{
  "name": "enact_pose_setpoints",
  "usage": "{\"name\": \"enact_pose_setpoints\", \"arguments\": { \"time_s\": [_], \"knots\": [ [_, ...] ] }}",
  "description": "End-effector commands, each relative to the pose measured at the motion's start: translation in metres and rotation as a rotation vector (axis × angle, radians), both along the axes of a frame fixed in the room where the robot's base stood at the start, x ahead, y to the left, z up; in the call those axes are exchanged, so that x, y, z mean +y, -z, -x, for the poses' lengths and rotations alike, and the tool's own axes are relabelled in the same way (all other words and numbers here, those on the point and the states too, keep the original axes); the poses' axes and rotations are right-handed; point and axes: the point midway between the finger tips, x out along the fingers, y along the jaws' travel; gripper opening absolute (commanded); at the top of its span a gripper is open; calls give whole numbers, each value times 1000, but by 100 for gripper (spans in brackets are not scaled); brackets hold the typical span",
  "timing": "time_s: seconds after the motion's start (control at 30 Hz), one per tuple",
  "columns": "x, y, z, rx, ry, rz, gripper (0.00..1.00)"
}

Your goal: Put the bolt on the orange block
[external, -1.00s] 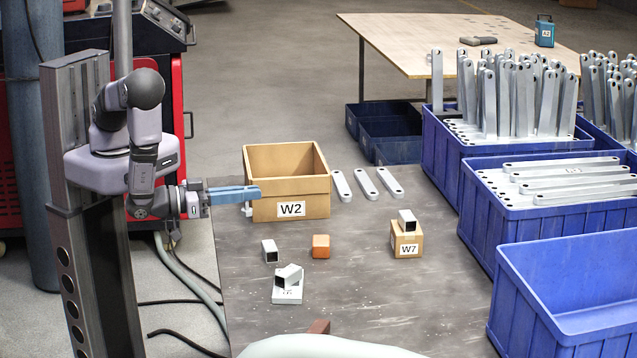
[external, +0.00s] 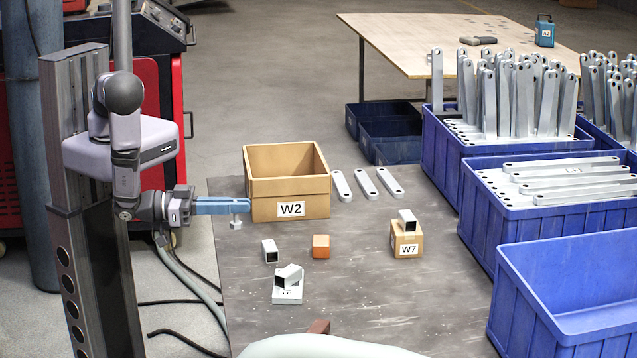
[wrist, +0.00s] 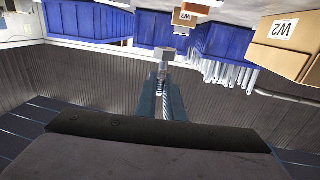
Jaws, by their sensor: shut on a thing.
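The orange block (external: 320,246) sits on the dark table, below and right of the W2 box in the external view. My gripper is shut on the bolt and is in the air in front of the W2 box, left of and above the orange block. In the wrist view the bolt head (wrist: 166,53) shows beyond the fingers, with the threaded shank between them.
The open W2 box (external: 310,207) stands behind the block. A square tube piece (external: 270,252) is left of the block; another lies on a white block (external: 288,294) in front. The W7 box (external: 407,243) bears a tube piece at right. Blue bins (external: 575,290) line the right side.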

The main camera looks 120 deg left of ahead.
Motion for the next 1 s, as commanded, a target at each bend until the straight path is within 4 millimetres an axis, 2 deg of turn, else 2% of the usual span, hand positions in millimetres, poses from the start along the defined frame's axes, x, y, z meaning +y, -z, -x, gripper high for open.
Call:
{"name": "enact_pose_setpoints", "arguments": {
  "time_s": [0.03, 0.07, 0.2, 0.3, 0.43, 0.57, 0.9, 1.0],
  "knots": [
    [16, 10, 1, -4, -47, 2, 0],
    [25, 11, 4, -3, -76, 0, 0],
    [68, 8, 26, 0, -218, -1, 0],
    [89, 2, 47, 0, -302, -1, 0],
    [102, -5, 71, 3, -366, -3, 0],
    [109, -3, 83, 1, -412, -3, 0],
    [110, -1, 85, 0, -418, -1, 0],
    [110, 5, 85, 1, -418, -2, 0]
  ]
}}
